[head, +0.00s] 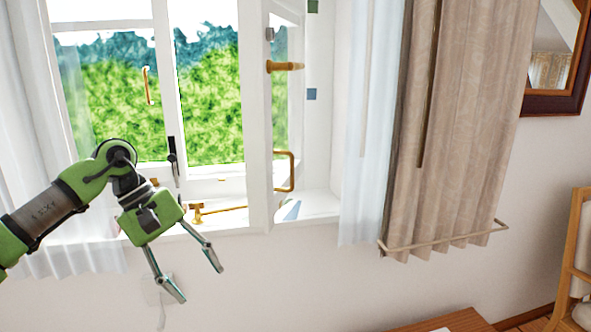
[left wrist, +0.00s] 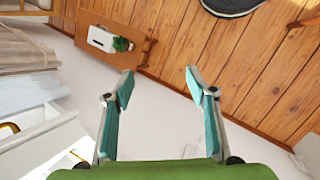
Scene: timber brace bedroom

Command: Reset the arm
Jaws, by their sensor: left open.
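My left arm comes in from the left in the head view, with a green and dark grey body. Its gripper (head: 197,280) points down and to the right, in front of the white wall below the window sill. The two fingers are spread apart with nothing between them. In the left wrist view the open gripper (left wrist: 160,84) shows teal finger pads, with the white wall and wooden floor beyond. My right gripper is in neither view.
A white window (head: 258,120) with a brass handle (head: 291,172) stands behind the arm. Beige curtains (head: 455,120) hang to the right. A wooden table (head: 450,322) is at the bottom right. The left wrist view shows a small wooden table (left wrist: 112,15) with a plant (left wrist: 122,44) and a dark round object (left wrist: 232,6).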

